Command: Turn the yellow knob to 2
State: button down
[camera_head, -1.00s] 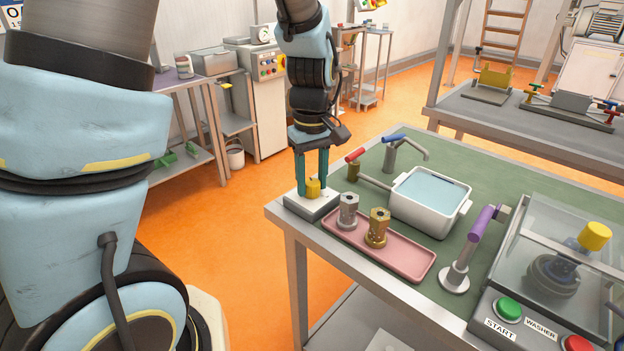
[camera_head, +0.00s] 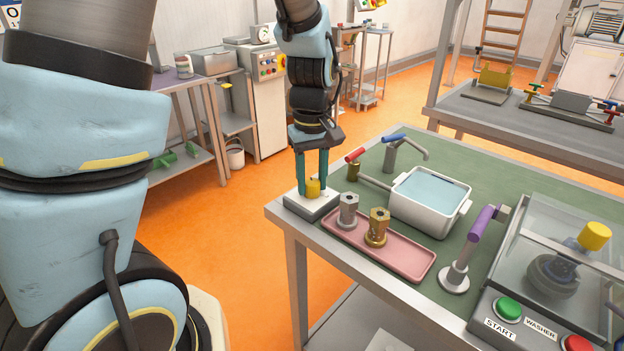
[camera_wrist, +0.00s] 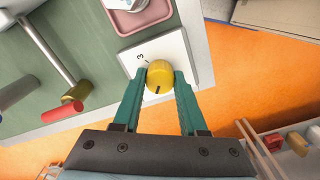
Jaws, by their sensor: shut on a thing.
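The yellow knob (camera_head: 313,188) stands on a white base plate (camera_head: 311,206) at the near left corner of the green-topped table. In the wrist view the knob (camera_wrist: 160,76) shows a dark pointer line on its top, and a "3" is printed on the plate (camera_wrist: 137,50) beside it. Other marks on the plate are hidden or too small to read. My gripper (camera_head: 313,187) points straight down with its teal fingers on both sides of the knob. In the wrist view my gripper (camera_wrist: 159,78) is shut on the knob.
A pink tray (camera_head: 405,268) with two hex-headed fittings, one silver (camera_head: 347,211) and one brass (camera_head: 377,227), lies just right of the plate. A white basin of water (camera_head: 428,212) and a red-handled tap (camera_head: 355,155) stand behind. Open floor lies left of the table.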

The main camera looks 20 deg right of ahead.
aim_at(312, 181)
jog(key=m, duration=1)
jog(key=shift+p, duration=0.3)
jog(key=shift+m, duration=0.3)
jog(key=shift+c, duration=2.2)
grip_release()
jog(key=shift+r, duration=0.1)
notch_tip(312, 181, up, 11)
jog(key=b, duration=0.1)
jog(key=shift+f, duration=0.2)
